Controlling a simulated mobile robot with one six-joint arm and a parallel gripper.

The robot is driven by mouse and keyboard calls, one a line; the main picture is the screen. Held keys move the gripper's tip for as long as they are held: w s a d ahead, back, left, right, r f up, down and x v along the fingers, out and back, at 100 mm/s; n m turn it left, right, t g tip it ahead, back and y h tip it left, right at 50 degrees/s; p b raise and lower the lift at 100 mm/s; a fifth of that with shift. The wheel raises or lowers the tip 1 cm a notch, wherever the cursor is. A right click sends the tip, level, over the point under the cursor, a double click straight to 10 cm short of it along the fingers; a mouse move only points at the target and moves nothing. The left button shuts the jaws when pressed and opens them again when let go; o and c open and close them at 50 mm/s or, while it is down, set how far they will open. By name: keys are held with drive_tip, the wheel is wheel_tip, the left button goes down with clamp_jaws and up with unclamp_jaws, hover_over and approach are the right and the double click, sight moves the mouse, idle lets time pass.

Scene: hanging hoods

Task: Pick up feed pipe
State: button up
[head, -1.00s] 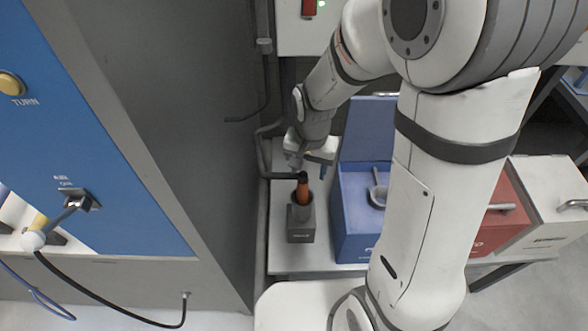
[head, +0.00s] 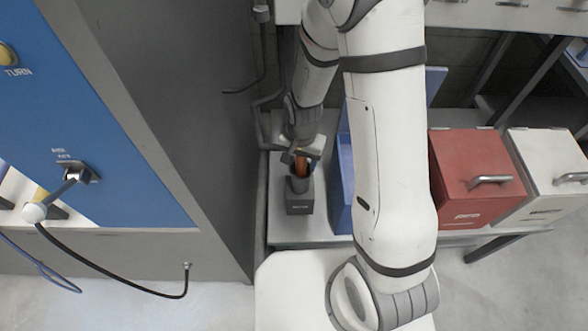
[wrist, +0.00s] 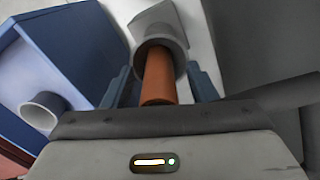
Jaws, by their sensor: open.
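The feed pipe, an orange-brown tube (head: 301,167), stands upright in a dark grey holder (head: 299,204) on the grey table. In the wrist view the pipe (wrist: 160,78) rises out of the round grey mouth of the holder (wrist: 158,40). My gripper (head: 302,151) is at the pipe's upper part, above the holder. In the wrist view its blue-grey fingers (wrist: 161,84) are apart, one on either side of the pipe. I cannot tell whether either finger touches it. The pipe's top is partly hidden by my gripper, and its lower end is inside the holder.
A blue box (head: 341,203) with a raised lid stands close right of the holder, partly behind my arm. A red box (head: 470,176) and a white box (head: 546,172) are further right. A tall grey cabinet (head: 190,110) stands close on the left.

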clamp_jaws()
idle(0.6)
